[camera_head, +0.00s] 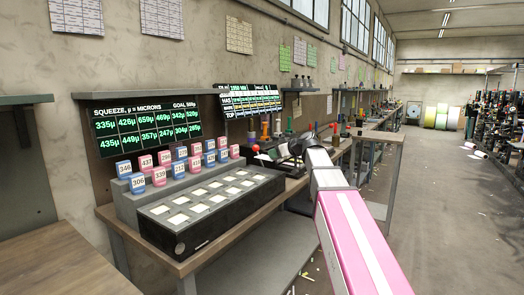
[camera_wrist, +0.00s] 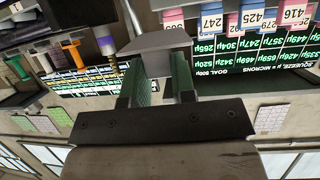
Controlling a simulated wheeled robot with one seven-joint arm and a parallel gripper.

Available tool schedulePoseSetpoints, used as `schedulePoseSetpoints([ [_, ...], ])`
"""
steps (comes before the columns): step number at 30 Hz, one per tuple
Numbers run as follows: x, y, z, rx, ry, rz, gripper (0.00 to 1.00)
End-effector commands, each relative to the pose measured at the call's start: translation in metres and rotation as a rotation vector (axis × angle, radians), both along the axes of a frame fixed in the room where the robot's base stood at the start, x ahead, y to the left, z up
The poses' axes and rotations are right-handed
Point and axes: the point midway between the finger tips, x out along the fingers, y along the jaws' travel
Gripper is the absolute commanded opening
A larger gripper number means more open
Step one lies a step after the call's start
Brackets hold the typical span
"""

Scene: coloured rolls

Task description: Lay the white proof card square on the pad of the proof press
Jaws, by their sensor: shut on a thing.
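A red ball (camera_head: 255,147) shows just above that patch, perhaps a knob of the proof press. The pad of the press cannot be made out; my arm and gripper hide part of that spot.
A black box with pale square pads (camera_head: 205,207) stands on the bench at left. Numbered blue and pink blocks (camera_head: 159,176) stand in rows behind it. A green-lettered board (camera_head: 146,122) hangs above. Coloured upright tools (camera_wrist: 73,52) stand near my gripper. The right-hand floor (camera_head: 440,200) is mostly open.

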Motion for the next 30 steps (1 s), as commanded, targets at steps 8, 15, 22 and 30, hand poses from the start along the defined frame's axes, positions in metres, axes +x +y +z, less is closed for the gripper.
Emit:
schedulePoseSetpoints([
  [8, -0.004, 0.01, 0.011, 0.001, 0.001, 0.079, 0.02],
  [15, -0.004, 0.01, 0.011, 0.002, 0.0, 0.076, 0.02],
  [22, -0.005, 0.009, 0.006, 0.004, -0.003, 0.077, 0.02],
  [30, -0.005, 0.009, -0.012, 0.005, -0.002, 0.075, 0.02],
])
